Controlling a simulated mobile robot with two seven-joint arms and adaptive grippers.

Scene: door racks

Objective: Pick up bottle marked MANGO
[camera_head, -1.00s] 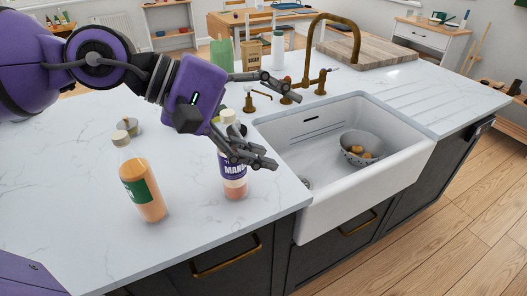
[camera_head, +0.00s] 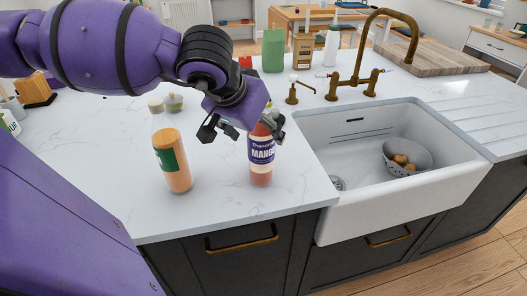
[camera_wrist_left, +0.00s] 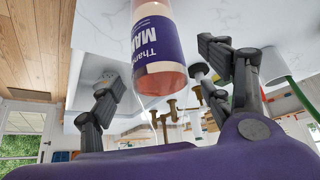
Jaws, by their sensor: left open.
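The bottle marked MANGO (camera_head: 261,155) stands upright on the white marble counter near its front edge, left of the sink. It has a purple label and pinkish-orange contents; its top is partly hidden by my left gripper. My left gripper (camera_head: 257,133) is open at the bottle's upper part, one finger on either side in the picture. In the left wrist view the bottle (camera_wrist_left: 153,45) appears inverted between the spread fingers, with visible gaps on both sides. My right gripper is not in view.
An orange bottle with a green label (camera_head: 172,158) stands left of the MANGO bottle. A small jar (camera_head: 174,102) is behind it. The white sink (camera_head: 345,220) holds a grey colander (camera_head: 407,157). A brass tap (camera_head: 355,85) and several containers stand behind.

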